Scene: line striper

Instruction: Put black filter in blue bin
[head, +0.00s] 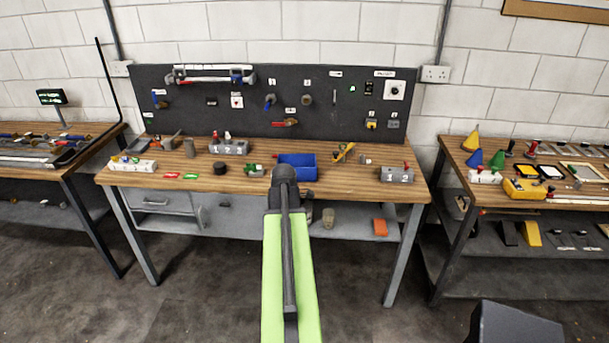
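A short black round piece, which looks like the black filter (220,168), sits on the left half of the wooden workbench top in the head view. The blue bin (298,161) is an open-topped box near the middle of the same bench. My green and black arm reaches up from the bottom of the view. The end of my arm, with my gripper (285,176), overlaps the front left of the bin in the picture. The fingers are not clear, so I cannot tell whether they are open or hold anything.
A green part (254,170) is left of the bin. Grey numbered blocks stand behind (229,147) and at the right (397,174). A yellow tool (343,152) lies right of the bin. A dark pegboard (330,103) rises behind. Other benches flank both sides.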

